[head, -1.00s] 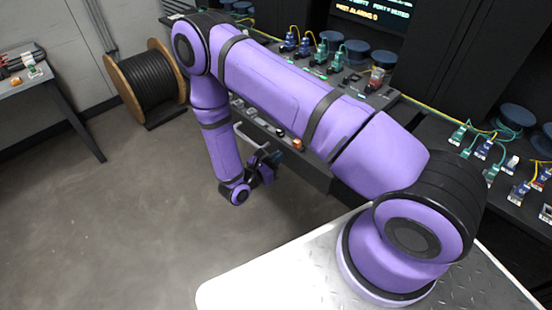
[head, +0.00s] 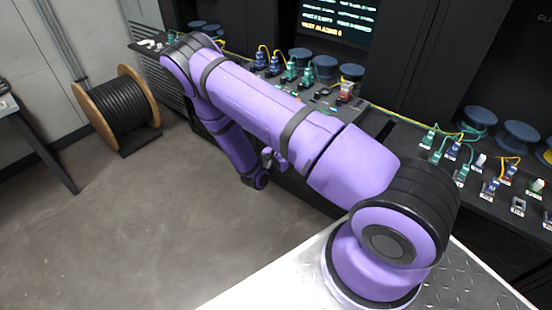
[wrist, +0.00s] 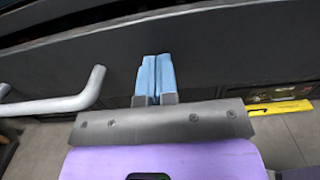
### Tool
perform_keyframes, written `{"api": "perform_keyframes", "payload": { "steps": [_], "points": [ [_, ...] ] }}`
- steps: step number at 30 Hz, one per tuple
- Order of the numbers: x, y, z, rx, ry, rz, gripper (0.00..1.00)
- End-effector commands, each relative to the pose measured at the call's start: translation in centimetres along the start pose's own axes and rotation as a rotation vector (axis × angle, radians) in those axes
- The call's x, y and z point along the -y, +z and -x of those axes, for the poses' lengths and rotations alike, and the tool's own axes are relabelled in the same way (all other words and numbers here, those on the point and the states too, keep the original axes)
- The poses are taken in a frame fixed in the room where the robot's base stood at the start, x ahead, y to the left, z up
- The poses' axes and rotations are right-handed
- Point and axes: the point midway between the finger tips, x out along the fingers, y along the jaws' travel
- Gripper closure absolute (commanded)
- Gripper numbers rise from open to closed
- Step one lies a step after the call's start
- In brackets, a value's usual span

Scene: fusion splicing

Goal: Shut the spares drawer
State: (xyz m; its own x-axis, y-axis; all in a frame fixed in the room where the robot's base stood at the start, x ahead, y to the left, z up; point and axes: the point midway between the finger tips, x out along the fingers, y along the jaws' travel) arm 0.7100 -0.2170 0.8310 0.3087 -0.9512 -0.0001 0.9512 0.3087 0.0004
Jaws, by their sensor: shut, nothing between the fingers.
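My gripper (wrist: 154,80) shows in the wrist view with its two blue fingertips pressed together and nothing between them. The tips point at the dark front of the spares drawer (wrist: 215,60) and are at or very close to it; contact is hard to tell. The drawer's pale bar handle (wrist: 60,104) is to the left of the fingers. In the head view my arm covers the drawer, and only part of my wrist shows below the bench. How far the drawer stands out is hidden there.
The bench (head: 385,118) above carries plugs, cables and blue spools (head: 325,67). A wooden cable reel (head: 118,108) stands on the floor at the left. A yellow strip (wrist: 280,108) lies right of my fingers in the wrist view. The floor left of my arm is clear.

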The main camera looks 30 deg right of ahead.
Motion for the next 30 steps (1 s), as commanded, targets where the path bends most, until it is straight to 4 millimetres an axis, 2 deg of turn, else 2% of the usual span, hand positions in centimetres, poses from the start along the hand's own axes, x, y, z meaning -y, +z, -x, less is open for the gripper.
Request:
{"api": "perform_keyframes", "payload": {
  "steps": [3,10,18,30],
  "points": [
    [0.1,0.0,-2.1,0.001,-0.001,0.001,1.0],
    [0.0,0.0,-4.5,0.001,0.0,0.0,1.0],
    [0.0,0.1,-5.3,0.002,0.0,0.0,1.0],
    [-0.1,0.1,-5.3,0.004,-0.002,-0.002,1.0]
  ]
}}
